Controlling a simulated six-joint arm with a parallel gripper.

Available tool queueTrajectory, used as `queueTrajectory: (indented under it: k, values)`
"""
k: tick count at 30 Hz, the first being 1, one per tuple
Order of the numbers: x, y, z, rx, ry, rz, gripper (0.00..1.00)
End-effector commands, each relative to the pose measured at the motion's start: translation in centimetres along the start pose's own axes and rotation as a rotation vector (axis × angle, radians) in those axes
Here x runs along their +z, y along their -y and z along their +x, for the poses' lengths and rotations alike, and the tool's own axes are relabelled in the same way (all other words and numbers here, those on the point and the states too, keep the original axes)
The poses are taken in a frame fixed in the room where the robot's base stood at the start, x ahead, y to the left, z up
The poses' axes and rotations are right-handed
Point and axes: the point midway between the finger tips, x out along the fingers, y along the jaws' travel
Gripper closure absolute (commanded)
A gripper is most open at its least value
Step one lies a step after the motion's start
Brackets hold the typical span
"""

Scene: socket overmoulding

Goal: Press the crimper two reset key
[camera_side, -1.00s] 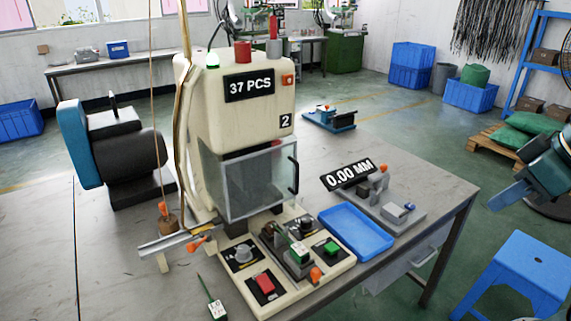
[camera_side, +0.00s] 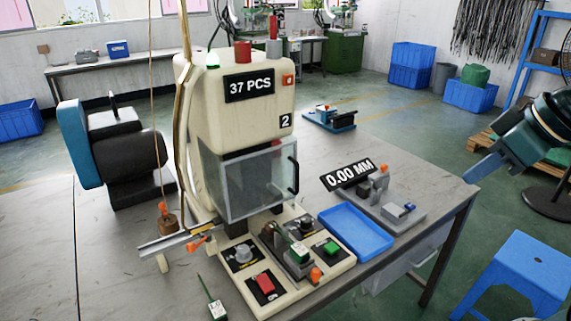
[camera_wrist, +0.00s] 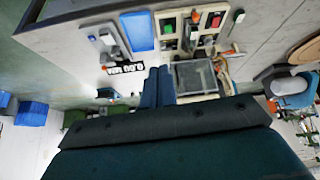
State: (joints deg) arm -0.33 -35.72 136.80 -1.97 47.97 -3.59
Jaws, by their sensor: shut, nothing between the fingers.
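Crimper two (camera_side: 230,125) is a cream machine on the table, marked with a 2 and a "37 PCS" display (camera_side: 248,87). A small orange-red key (camera_side: 288,80) sits on its upper front, right of the display; I take it as the reset key, though its label is too small to read. My gripper (camera_side: 470,178) is at the right of the side view, well apart from the crimper, and empty. In the wrist view my blue fingers (camera_wrist: 158,72) are shut side by side. The crimper's clear guard (camera_wrist: 195,76) shows right of them; the key cannot be made out there.
Red (camera_side: 265,284) and green (camera_side: 331,247) buttons sit on the crimper's base. A blue tray (camera_side: 357,245) and a gauge with a "0.00 MM" display (camera_side: 347,175) stand to its right. A blue stool (camera_side: 525,265) is in front. The space between gripper and crimper's upper front looks clear.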

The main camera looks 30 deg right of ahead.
Motion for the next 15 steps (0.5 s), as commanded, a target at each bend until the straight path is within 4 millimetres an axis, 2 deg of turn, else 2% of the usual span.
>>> queueTrajectory:
  k: [15]
  values:
    - [-12.7, 1.1, 2.4, -0.052, -0.12, -0.216, 1.0]
